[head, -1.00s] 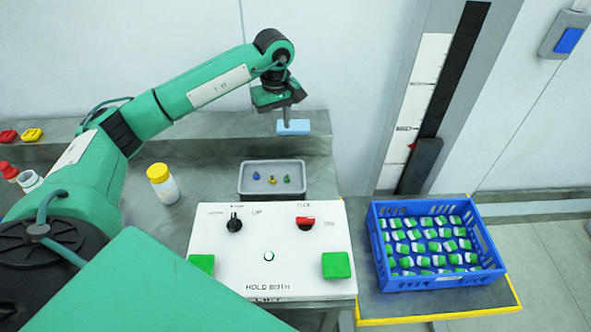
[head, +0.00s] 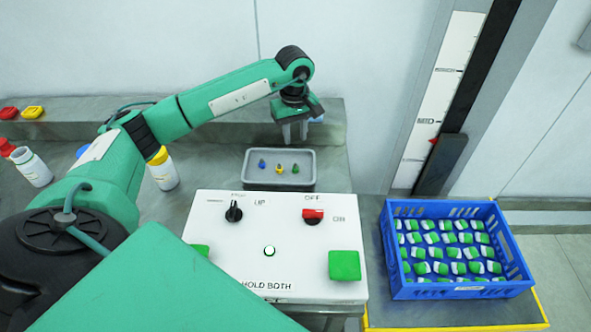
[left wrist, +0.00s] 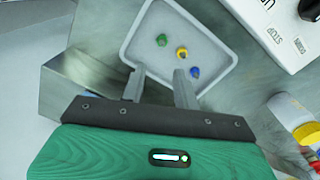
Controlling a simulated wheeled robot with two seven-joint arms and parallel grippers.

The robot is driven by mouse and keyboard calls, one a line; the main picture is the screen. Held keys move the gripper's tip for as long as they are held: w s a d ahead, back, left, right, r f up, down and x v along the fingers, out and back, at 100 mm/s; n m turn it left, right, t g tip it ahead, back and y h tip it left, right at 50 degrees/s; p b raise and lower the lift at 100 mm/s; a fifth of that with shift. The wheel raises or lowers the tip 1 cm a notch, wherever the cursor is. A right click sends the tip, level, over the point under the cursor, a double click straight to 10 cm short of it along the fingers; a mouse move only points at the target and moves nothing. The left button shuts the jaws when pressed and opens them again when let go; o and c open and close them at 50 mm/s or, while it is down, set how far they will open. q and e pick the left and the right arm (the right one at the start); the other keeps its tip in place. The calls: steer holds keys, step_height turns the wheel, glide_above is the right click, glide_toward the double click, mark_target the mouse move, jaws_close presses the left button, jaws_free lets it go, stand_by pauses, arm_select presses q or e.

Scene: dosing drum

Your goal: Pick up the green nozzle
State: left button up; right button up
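The green nozzle (head: 295,168) stands in a grey tray (head: 249,181), at the right end of a row of three small nozzles. The yellow nozzle (head: 280,168) is in the middle and the blue one (head: 262,163) at the left. In the left wrist view the green nozzle (left wrist: 162,39) is the farthest up and left of the three. My left gripper (head: 292,141) is above the back edge of the tray, fingers pointing down. The left wrist view shows its fingers (left wrist: 159,74) apart with nothing between them, short of the nozzles. My right gripper is not in view.
A white control panel (head: 200,275) with knobs and green buttons stands in front of the tray. A blue crate (head: 460,290) of green-and-white pieces is at the right. A yellow-capped bottle (head: 163,170) stands left of the tray. A raised ledge (head: 225,128) runs behind.

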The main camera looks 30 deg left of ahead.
arm_select(q)
steer(key=p, duration=0.1)
glide_above(295, 165)
steer(key=f, duration=0.5)
steer(key=shift+w+a+f, duration=0.15)
steer(key=shift+w+f, duration=0.2)
steer(key=shift+f, duration=0.05)
steer(key=f, duration=0.1)
steer(key=f+p, duration=0.1)
steer(key=f, duration=0.1)
steer(key=f+p, duration=0.1)
steer(key=shift+s+f, duration=0.25)
steer(key=shift+f, duration=0.4)
jaws_close()
